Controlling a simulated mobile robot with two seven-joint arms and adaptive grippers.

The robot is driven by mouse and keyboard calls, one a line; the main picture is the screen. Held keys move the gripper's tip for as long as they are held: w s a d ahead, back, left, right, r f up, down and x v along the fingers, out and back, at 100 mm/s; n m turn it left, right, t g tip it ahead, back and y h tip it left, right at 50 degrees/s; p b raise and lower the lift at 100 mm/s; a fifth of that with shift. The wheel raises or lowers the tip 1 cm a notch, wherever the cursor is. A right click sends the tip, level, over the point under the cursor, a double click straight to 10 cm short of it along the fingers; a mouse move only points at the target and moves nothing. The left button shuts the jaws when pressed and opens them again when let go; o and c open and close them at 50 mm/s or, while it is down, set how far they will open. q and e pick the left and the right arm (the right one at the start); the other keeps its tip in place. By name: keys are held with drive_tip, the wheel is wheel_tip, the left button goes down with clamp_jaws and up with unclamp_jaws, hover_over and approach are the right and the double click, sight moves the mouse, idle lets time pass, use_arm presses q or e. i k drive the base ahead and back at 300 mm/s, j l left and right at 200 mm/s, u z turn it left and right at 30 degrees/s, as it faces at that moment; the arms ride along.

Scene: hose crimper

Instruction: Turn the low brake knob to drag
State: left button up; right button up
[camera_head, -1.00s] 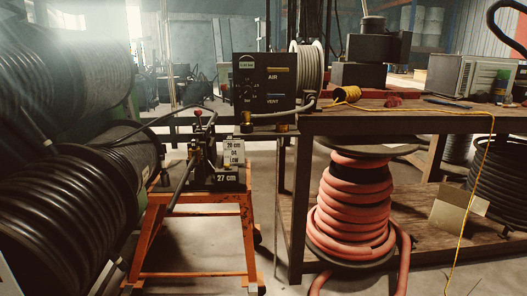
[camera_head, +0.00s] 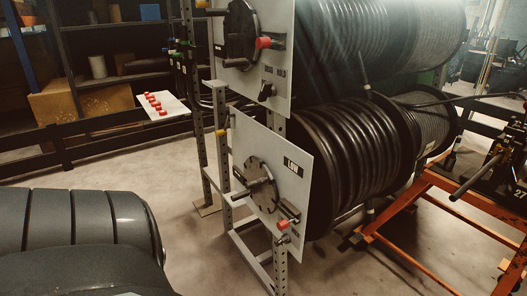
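The lower grey reel panel (camera_head: 297,196) carries a LOW label (camera_head: 293,167) near its upper right. A black disc with a crank handle (camera_head: 260,182) is mounted on its face. Near its lower right are a red-tipped part (camera_head: 283,224) and a small dark knob (camera_head: 283,239) below it. This knob is too small for me to read its setting, and I cannot tell for certain that it is the brake knob. Neither of my grippers is in view.
A similar upper panel (camera_head: 230,78) has a red handle (camera_head: 265,43) and a dark knob (camera_head: 266,92) under a small label. Black hose reels (camera_head: 335,150) stand behind the panels. An orange cart (camera_head: 408,215) is at right. Floor left of the panels is clear.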

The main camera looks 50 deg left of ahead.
sight(285, 239)
drive_tip(key=u, duration=1.45)
drive_tip(key=j, duration=0.2)
